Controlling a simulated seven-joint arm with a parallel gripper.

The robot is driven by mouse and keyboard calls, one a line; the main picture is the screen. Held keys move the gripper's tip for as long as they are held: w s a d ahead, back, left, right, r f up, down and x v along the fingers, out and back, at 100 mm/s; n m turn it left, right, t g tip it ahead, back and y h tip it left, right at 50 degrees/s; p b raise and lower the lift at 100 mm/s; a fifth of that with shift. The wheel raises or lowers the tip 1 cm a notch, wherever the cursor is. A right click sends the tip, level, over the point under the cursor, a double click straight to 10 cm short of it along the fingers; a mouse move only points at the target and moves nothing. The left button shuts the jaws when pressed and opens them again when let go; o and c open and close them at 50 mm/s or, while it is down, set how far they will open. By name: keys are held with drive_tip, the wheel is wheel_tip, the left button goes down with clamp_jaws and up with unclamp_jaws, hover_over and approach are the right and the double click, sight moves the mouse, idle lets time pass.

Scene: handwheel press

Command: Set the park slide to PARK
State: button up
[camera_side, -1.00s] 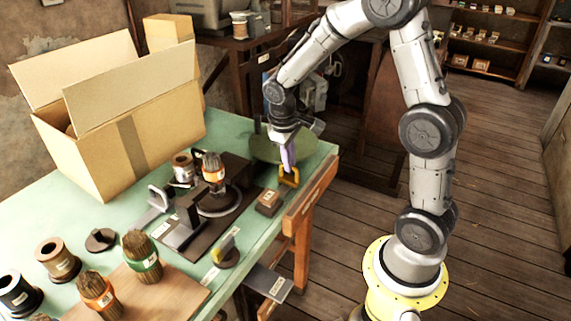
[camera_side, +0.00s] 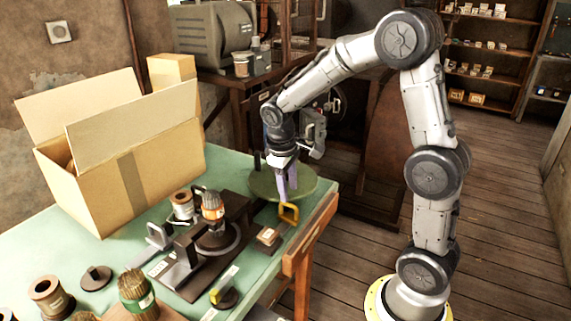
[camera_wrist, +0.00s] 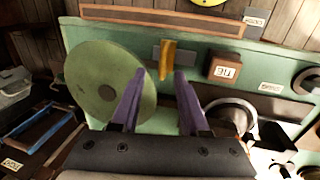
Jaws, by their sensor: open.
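A yellow upright handle (camera_side: 289,212) stands near the table's right edge in the side view, and it also shows in the wrist view (camera_wrist: 168,60). I cannot read a label that names it the park slide. My gripper (camera_side: 288,198) is above and just behind this handle, pointing down. In the wrist view my gripper (camera_wrist: 160,75) has its two purple fingers apart, with nothing held. The handle shows just beyond the fingertips, between their lines; contact cannot be made out. A second yellow-marked control (camera_side: 224,297) sits nearer the front edge beside a label.
A green disc (camera_side: 262,186) lies behind my fingers. A small brown labelled block (camera_side: 268,237) is beside the handle. The dark press base (camera_side: 190,275) carries a brush and wheel. A cardboard box (camera_side: 120,175), spools and brushes fill the left. Open floor lies right.

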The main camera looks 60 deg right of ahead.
wheel_tip(320, 180, up, 10)
drive_tip(key=a, duration=0.2)
drive_tip(key=shift+f, duration=0.1)
drive_tip(key=s+a+r+t, duration=0.3)
drive_tip(key=s+a+r, duration=0.25)
drive_tip(key=s, duration=0.35)
drive_tip(key=s+a+f+t+y, duration=0.2)
drive_tip(key=s+f, duration=0.3)
drive_tip(key=s, duration=0.4)
drive_tip(key=shift+a+t, duration=0.3)
drive_tip(key=shift+a, duration=0.55)
idle(0.6)
